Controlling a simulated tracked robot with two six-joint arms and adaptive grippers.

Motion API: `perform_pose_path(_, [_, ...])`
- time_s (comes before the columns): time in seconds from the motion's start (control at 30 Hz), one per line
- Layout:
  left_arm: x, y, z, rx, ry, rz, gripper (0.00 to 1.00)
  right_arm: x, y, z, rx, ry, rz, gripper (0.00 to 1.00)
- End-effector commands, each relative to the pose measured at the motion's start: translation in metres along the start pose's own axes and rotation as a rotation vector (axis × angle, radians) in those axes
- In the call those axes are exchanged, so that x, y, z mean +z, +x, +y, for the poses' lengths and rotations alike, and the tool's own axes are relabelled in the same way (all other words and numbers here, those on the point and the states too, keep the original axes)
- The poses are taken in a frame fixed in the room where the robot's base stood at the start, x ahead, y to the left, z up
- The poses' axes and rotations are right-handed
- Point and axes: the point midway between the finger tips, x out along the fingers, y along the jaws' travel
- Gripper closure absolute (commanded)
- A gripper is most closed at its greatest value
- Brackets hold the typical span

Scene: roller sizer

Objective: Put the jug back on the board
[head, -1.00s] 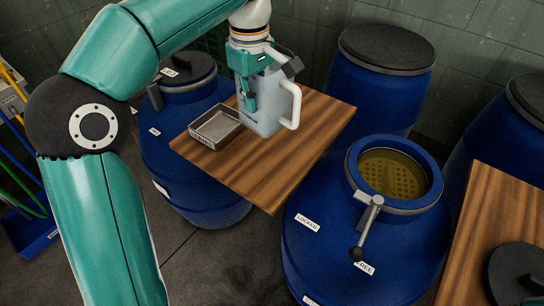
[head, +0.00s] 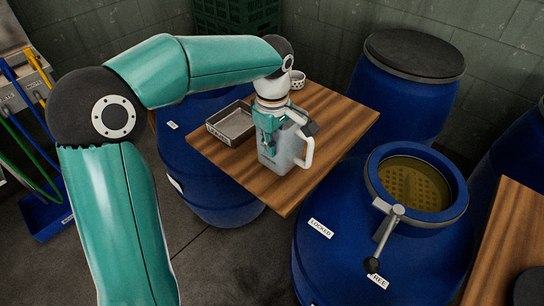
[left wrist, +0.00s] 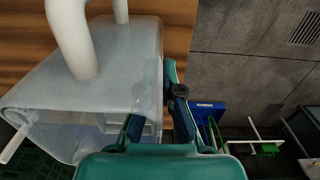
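The pale translucent jug (head: 285,152) with a white handle is upright over the front part of the wooden board (head: 335,125). It looks level with the board surface, but I cannot tell whether its base touches. My left gripper (head: 270,142) is at the jug's near left side. In the left wrist view the jug (left wrist: 100,75) fills the left half, and my left gripper (left wrist: 155,110) has its fingers on either side of the jug's wall, clamped on it. My right gripper is out of view.
An open blue drum (head: 375,245) with a lever is at the front right. A closed drum (head: 405,95) stands behind.

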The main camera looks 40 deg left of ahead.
Motion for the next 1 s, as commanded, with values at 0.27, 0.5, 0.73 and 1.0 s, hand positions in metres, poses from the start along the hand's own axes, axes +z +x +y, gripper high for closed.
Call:
perform_pose_path(0.27, [0.000, 0.036, -0.001, -0.003, 0.001, 0.001, 1.00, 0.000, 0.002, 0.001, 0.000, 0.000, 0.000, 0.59])
perform_pose_path(0.5, [0.001, 0.040, -0.001, 0.001, 0.001, 0.000, 1.00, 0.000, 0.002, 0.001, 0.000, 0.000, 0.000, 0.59])
perform_pose_path(0.73, [0.001, 0.041, -0.001, 0.000, 0.001, 0.000, 0.85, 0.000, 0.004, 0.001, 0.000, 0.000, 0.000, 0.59])
perform_pose_path(1.0, [0.001, 0.041, -0.001, 0.000, 0.001, 0.000, 0.69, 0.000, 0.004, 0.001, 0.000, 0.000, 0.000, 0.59])
